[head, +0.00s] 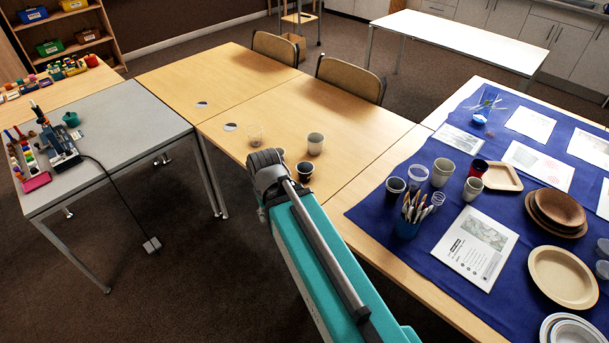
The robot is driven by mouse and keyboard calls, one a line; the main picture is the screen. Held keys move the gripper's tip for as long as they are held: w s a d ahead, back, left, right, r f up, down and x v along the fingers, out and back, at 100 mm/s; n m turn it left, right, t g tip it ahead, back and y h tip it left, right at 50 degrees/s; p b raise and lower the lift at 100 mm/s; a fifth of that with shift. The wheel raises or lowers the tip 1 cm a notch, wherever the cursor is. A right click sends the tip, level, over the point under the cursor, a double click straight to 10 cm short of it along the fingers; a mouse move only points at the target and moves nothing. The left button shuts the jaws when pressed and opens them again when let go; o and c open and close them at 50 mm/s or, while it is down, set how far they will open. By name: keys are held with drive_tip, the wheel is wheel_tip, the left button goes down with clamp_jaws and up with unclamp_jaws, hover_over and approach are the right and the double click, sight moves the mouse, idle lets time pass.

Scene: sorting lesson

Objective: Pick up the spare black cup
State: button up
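A black cup (304,171) stands upright on the wooden table just right of the grey end joint of my arm. A dark rounded shape (280,154) shows partly behind that joint; I cannot tell whether it is another cup. A second dark cup (395,188) stands on the blue cloth at the right, beside a pencil holder. The pictures do not show which black cup is the spare. My teal arm reaches forward over the table's near side.
The blue cloth (375,215) carries more cups, a pencil holder (407,226), papers, plates and bowls. Two chairs stand behind the table. The table's far left part is mostly clear.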

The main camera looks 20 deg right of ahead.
drive_tip(key=shift+w, duration=0.1)
drive_tip(key=w+d+f+m+t+y+b, duration=0.4)
drive_tip(key=w+d+f+m+y+b, duration=0.3)
drive_tip(key=w+d+m+b, duration=0.75)
drive_tip(key=w+d+f+m+t+y+b, duration=0.1)
drive_tip(key=d+m+t+b, duration=0.4)
drive_tip(key=d+m, duration=1)
drive_tip(key=w+d+t, duration=0.1)
drive_tip(key=d, duration=0.2)
drive_tip(key=shift+d+f+y+b, duration=0.25)
drive_tip(key=shift+f+y+b, duration=0.1)
drive_tip(key=shift+y, duration=0.05)
drive_tip(key=shift+w+m, duration=0.1)
drive_tip(key=shift+m, duration=0.15)
